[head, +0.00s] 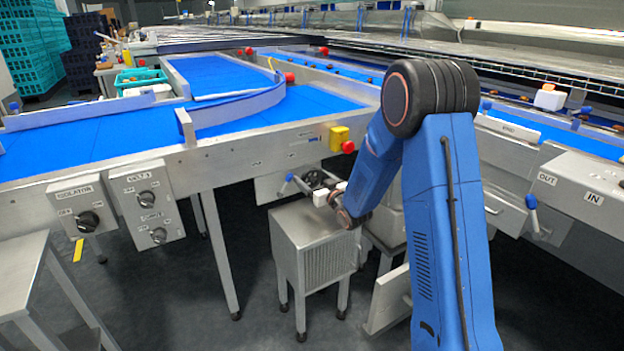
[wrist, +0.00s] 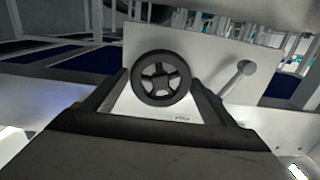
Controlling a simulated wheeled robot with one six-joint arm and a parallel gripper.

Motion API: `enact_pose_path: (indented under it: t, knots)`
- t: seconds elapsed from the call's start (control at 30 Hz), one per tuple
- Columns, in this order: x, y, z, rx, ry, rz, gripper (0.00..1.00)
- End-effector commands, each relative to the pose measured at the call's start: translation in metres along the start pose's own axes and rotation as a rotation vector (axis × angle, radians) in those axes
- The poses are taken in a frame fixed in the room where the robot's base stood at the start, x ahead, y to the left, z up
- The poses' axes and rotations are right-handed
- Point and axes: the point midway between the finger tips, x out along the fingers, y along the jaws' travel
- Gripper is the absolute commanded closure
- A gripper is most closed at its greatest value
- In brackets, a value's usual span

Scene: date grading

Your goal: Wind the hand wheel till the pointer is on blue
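The hand wheel (wrist: 161,78) is a dark ring with spokes on a pale panel, in the middle of the wrist view. It also shows in the head view (head: 313,179), small, under the conveyor frame and partly behind my gripper. My gripper (wrist: 160,85) is open, with one dark finger on each side of the wheel. I cannot tell whether the fingers touch the rim. No pointer or blue mark can be made out in either view.
A lever with a round knob (wrist: 245,68) stands close to the wheel's right in the wrist view. A metal cabinet (head: 308,238) stands below my gripper in the head view. A red button on a yellow box (head: 340,138) is above the wheel. Isolator knobs (head: 87,220) are at left.

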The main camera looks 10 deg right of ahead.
Motion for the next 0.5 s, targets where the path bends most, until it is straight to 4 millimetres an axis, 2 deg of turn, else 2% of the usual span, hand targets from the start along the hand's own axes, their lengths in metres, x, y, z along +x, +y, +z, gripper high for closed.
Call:
enact_pose_path:
  t: [0.03, 0.1, 0.13, 0.5]
  knots:
    - [-0.0001, 0.0000, 0.0000, 0.000, 0.000, 0.000, 0.35]
    - [-0.0001, 0.0000, 0.0000, 0.000, 0.000, 0.000, 0.52]
    - [-0.0001, 0.0000, 0.0000, 0.000, 0.000, 0.000, 0.55]
    - [-0.0001, -0.0004, 0.0000, -0.051, 0.000, 0.000, 0.54]
